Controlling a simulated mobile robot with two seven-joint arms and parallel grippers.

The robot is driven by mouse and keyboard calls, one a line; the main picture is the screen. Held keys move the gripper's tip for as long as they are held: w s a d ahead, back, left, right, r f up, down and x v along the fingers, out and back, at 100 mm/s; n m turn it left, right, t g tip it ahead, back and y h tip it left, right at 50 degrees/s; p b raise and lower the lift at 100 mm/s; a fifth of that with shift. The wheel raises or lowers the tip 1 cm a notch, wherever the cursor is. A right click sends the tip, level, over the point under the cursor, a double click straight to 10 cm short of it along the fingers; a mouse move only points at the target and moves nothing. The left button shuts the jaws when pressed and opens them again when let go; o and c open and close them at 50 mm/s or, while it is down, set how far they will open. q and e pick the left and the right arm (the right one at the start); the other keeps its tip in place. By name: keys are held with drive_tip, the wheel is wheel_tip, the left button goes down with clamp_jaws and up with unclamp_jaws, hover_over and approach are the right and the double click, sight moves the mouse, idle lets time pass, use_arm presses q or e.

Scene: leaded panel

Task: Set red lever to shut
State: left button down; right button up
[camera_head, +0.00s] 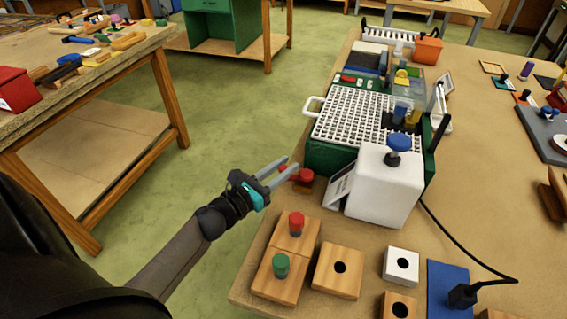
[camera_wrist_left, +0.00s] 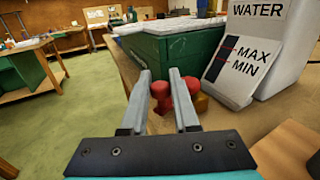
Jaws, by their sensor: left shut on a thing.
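The red lever (camera_head: 306,176) sits low at the table's left edge, beside the green-sided machine and the white water box. In the left wrist view, a red rounded end of the red lever (camera_wrist_left: 160,94) is between the two fingers, with more red and an orange-brown part just right of the right finger. My left gripper (camera_head: 290,164) reaches in from the left and is shut on the red lever. Its fingers hide part of the lever. My right gripper is not in view.
The white water box (camera_head: 385,188) with its MAX/MIN gauge stands right of the lever. The green machine (camera_head: 330,158) with a white grid top is behind it. Wooden blocks with red and green knobs (camera_head: 288,250) stand in front. Open floor lies left.

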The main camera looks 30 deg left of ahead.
use_arm(q)
drive_tip(key=y, duration=0.1)
drive_tip(key=n+y, duration=0.1)
drive_tip(key=shift+s+d+n+y, duration=0.3)
drive_tip(key=shift+s+d, duration=0.05)
drive_tip(key=shift+s+d+n+y, duration=0.15)
drive_tip(key=shift+n+y, duration=0.3)
drive_tip(key=shift+y, duration=0.25)
drive_tip(key=shift+s+d+n+y, duration=0.1)
drive_tip(key=shift+n+y, duration=0.35)
drive_tip(key=shift+y, duration=0.25)
drive_tip(key=c, duration=0.7)
unclamp_jaws()
drive_tip(key=shift+s, duration=0.1)
